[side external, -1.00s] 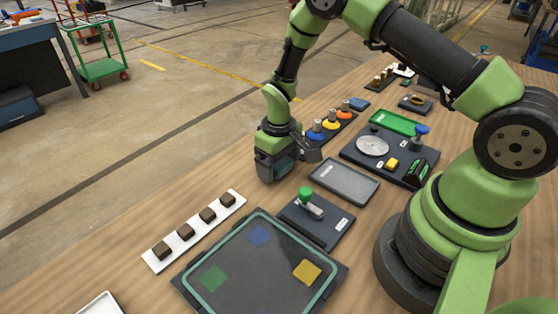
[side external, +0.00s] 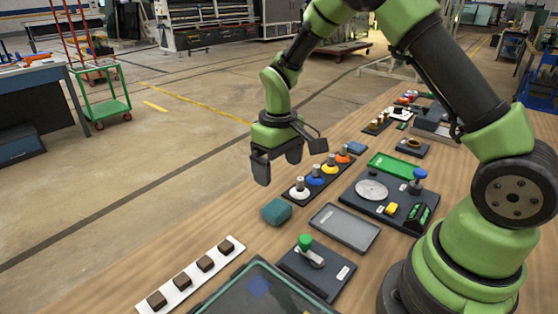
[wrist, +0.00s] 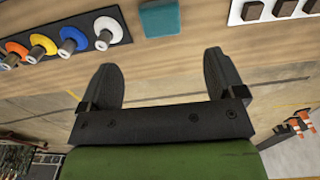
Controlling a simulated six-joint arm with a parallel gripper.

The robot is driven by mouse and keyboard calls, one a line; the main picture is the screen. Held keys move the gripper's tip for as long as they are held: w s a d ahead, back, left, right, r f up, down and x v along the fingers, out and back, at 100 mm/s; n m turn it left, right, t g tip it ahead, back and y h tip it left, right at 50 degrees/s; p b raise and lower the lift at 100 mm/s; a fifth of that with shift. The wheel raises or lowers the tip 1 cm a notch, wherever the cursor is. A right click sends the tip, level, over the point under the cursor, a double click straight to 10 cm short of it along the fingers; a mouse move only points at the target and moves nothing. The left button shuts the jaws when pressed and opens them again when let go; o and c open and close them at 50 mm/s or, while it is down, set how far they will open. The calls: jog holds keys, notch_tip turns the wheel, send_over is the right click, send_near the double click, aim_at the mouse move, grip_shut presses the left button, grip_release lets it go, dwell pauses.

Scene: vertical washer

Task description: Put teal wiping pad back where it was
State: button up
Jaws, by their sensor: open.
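The teal wiping pad (side external: 276,211) lies on the wooden table, between the row of coloured knobs and the white strip of dark blocks, to the left of the empty grey tray (side external: 344,227). In the wrist view the pad (wrist: 162,18) shows at the top centre, beyond the fingertips. My gripper (side external: 276,172) is open and empty, raised above the table and apart from the pad. Both fingers of my gripper (wrist: 162,72) show spread apart in the wrist view, with nothing between them.
A rack of coloured knobs (side external: 319,178) stands behind the pad. A white strip with several dark blocks (side external: 191,276) lies at the front left. A lever box with a green knob (side external: 316,268) sits in front of the tray. Bare wood (side external: 235,222) surrounds the pad.

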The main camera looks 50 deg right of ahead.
jog(key=s+a+r+m+t+y, duration=0.1)
jog(key=s+a+r+t, duration=0.1)
jog(key=s+r, duration=0.55)
jog(key=s+a+r+m+t, duration=0.1)
jog(key=s+r+m+t, duration=0.2)
jog(key=r, duration=0.7)
jog(key=s+a+r+t+y, duration=0.1)
jog(key=s+t, duration=0.1)
jog(key=s, duration=0.7)
jog(key=shift+a+r, duration=0.35)
jog(key=shift+r, duration=0.05)
